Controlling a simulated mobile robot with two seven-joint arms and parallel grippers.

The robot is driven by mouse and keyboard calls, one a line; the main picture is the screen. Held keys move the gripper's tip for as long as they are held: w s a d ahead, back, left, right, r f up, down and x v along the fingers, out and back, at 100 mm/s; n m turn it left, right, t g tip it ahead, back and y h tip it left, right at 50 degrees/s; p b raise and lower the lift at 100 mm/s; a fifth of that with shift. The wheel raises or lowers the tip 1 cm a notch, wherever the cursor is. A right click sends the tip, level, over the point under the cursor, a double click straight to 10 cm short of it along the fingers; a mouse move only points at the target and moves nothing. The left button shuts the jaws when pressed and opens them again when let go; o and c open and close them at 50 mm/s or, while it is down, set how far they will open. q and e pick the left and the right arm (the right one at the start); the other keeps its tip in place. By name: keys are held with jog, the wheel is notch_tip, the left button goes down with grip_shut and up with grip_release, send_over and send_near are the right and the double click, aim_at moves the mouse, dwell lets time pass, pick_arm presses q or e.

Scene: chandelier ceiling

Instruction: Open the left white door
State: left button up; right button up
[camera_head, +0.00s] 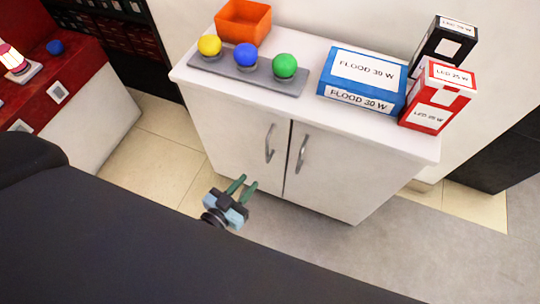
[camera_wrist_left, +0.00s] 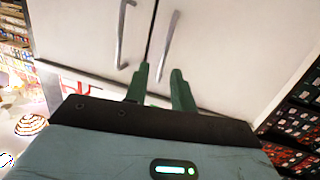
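A white cabinet has two shut doors. The left white door (camera_head: 235,140) carries a curved metal handle (camera_head: 270,143) near the middle seam. The right door (camera_head: 335,175) has its own handle (camera_head: 301,154). My left gripper (camera_head: 246,184) has its green fingers apart and empty, low in front of the left door and below its handle, not touching it. The left wrist view looks turned over: the left door's handle (camera_wrist_left: 165,45) lies beyond the open fingertips of my left gripper (camera_wrist_left: 160,70), and the other handle (camera_wrist_left: 122,35) is to its left. My right gripper is not visible.
On the cabinet top stand an orange bin (camera_head: 243,22), a grey plate (camera_head: 247,72) with yellow, blue and green knobs, a blue box (camera_head: 362,78), a red box (camera_head: 437,97) and a black box (camera_head: 443,45). A red-topped counter (camera_head: 60,90) stands left. Floor before the doors is clear.

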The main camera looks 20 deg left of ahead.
pick_arm(q)
jog(key=w+t+b, duration=0.2)
jog(key=w, duration=0.3)
jog(key=b, duration=0.2)
send_over(267, 161)
jog(key=shift+w+f, duration=0.15)
jog(key=shift+w, duration=0.2)
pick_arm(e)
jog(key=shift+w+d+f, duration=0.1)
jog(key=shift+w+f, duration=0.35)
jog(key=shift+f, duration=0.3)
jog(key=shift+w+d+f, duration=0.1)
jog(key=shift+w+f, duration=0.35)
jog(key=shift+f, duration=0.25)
pick_arm(q)
jog(key=shift+c, duration=0.3)
grip_shut()
jog(key=shift+a, duration=0.1)
